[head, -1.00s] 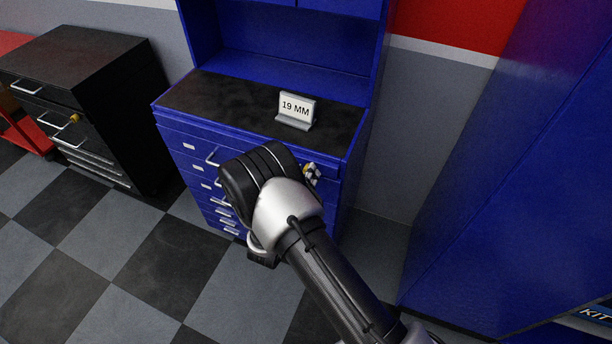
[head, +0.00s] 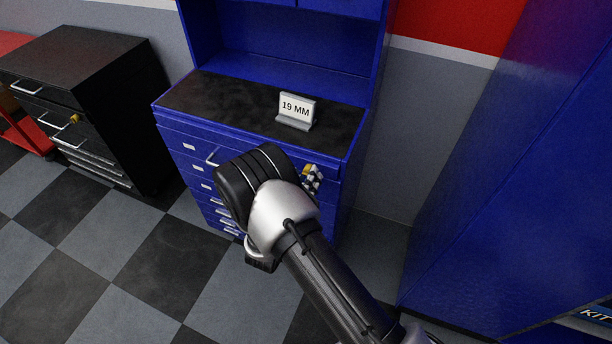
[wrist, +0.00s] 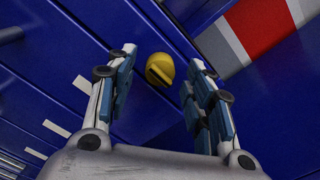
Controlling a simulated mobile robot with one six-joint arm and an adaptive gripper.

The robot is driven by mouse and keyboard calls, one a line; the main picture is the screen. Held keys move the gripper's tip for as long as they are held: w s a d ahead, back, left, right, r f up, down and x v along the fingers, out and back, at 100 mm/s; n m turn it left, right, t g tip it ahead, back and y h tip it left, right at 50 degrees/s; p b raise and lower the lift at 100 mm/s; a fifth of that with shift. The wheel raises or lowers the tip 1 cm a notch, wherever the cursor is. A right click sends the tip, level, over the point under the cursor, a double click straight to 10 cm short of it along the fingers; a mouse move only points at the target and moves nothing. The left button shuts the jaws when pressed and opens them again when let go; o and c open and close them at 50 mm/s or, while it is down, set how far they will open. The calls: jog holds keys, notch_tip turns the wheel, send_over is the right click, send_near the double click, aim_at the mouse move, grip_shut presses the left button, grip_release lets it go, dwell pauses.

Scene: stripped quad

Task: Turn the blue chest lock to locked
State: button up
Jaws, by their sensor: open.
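The blue chest (head: 185,165) stands beyond my arm in the head view. Its lock is a round yellow knob (wrist: 160,69) with a raised bar across its face, on the blue front in the wrist view. In the head view only a small yellow part of the lock (head: 306,170) shows, beside my wrist. My gripper (wrist: 162,60) is open, with one finger on each side of the knob in the picture. Gaps show between the knob and both fingers. The bar looks tilted; I cannot tell whether that means locked or unlocked.
A sign reading 19 MM (head: 297,110) stands on the chest's black top. Drawer handles (head: 213,158) stick out of its front. A black cabinet (head: 85,90) with another yellow knob (head: 74,118) is at left. A large blue cabinet (head: 520,180) is at right.

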jog(key=v, duration=1.1)
jog(key=shift+r, duration=0.1)
jog(key=s+d+r+m+g+h, duration=0.3)
jog(key=d+r+m+g, duration=0.3)
jog(key=d+r+m, duration=0.4)
jog(key=s+d+r+m+g+h, duration=0.2)
jog(key=d+r+m+g+h, duration=0.2)
jog(key=d+r+m+g, duration=0.6)
jog(key=s+d+r+m+y, duration=0.2)
jog(key=s+d+m+y, duration=0.15)
jog(key=s+m, duration=0.3)
jog(key=s+d+r+m+y, duration=0.1)
jog(key=s+d+m+y, duration=0.1)
jog(key=s+m+y, duration=0.5)
jog(key=s+a+r+m+t+y, duration=0.2)
jog(key=s+a+r+m+t, duration=0.1)
jog(key=s+a+r+m, duration=0.1)
jog(key=shift+a+m+t+y, duration=0.3)
jog(key=shift+m+t+y, duration=0.1)
jog(key=shift+m, duration=0.15)
